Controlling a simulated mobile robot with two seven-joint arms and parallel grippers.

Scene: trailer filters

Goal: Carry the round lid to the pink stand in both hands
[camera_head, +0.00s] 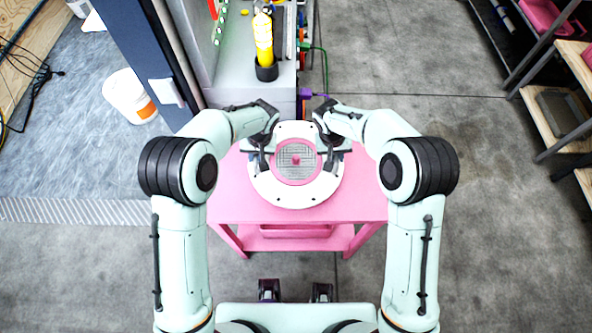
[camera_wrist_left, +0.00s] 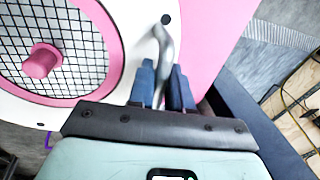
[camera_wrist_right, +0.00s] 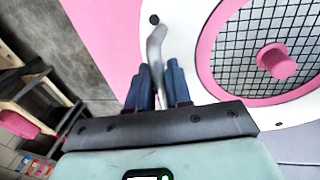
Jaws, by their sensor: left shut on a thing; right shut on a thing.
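The round lid (camera_head: 296,197) is white with a pink ring, a mesh centre and a pink knob. In the head view it appears over the pink stand (camera_head: 365,205); I cannot tell whether it touches the top. My left gripper (camera_head: 264,160) is shut on a grey handle at the lid's left side; the handle shows between the fingers (camera_wrist_left: 162,88) in the left wrist view. My right gripper (camera_head: 328,160) is shut on the opposite handle, seen between its fingers (camera_wrist_right: 157,85) in the right wrist view. The lid (camera_wrist_right: 185,30) looks level. My arms hide part of the stand.
A grey machine or cabinet (camera_head: 240,85) with a yellow bottle (camera_head: 263,40) stands behind the stand. A white bucket (camera_head: 130,97) is on the floor at left. Shelves (camera_head: 560,110) stand at far right. The floor to the right of the stand is clear.

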